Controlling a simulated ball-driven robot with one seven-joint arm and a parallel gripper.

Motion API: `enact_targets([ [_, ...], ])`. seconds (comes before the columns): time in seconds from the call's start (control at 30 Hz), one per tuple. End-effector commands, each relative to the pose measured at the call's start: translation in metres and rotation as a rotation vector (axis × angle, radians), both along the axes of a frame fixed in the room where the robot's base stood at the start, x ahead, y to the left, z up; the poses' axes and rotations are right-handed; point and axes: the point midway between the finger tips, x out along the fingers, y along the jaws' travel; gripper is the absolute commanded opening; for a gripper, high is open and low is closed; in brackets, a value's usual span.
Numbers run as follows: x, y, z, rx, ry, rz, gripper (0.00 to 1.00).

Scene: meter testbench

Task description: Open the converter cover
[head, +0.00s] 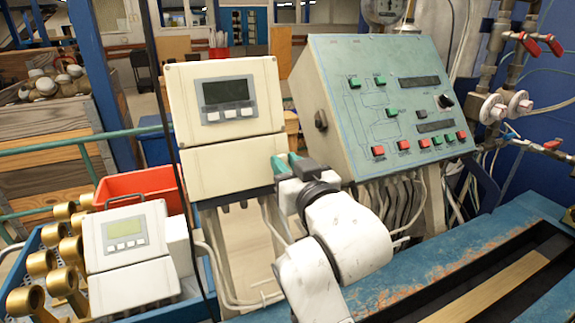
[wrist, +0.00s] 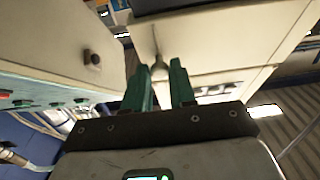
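The converter (head: 222,85) is a cream box with a grey-framed display, mounted upright left of centre in the head view. Its plain lower cover (head: 225,168) lies flush under the display part and looks closed. My gripper (head: 285,162) is at the right edge of this cover. In the wrist view, the two teal fingers of my gripper (wrist: 163,70) stand apart. A small grey knob or screw (wrist: 159,70) shows between or just beyond the fingertips; contact cannot be told. The converter's cream front (wrist: 220,35) fills the upper middle there.
A green sloped console (head: 385,110) with red and green buttons stands close on the right. A second cream meter unit (head: 125,235) sits lower left, near a red bin (head: 140,184) and brass fittings (head: 63,280). A blue bench (head: 415,262) is in front. Cables hang below the converter.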

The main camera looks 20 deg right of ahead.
Motion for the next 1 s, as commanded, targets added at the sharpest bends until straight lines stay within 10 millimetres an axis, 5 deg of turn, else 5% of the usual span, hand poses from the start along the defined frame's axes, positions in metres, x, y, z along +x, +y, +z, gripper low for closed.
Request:
enact_targets([
  [0.27,-0.0001,0.0001,-0.0001,0.000,0.000,0.000,0.00],
  [1.0,-0.0066,0.0052,0.0042,-0.030,0.000,-0.079,0.00],
])
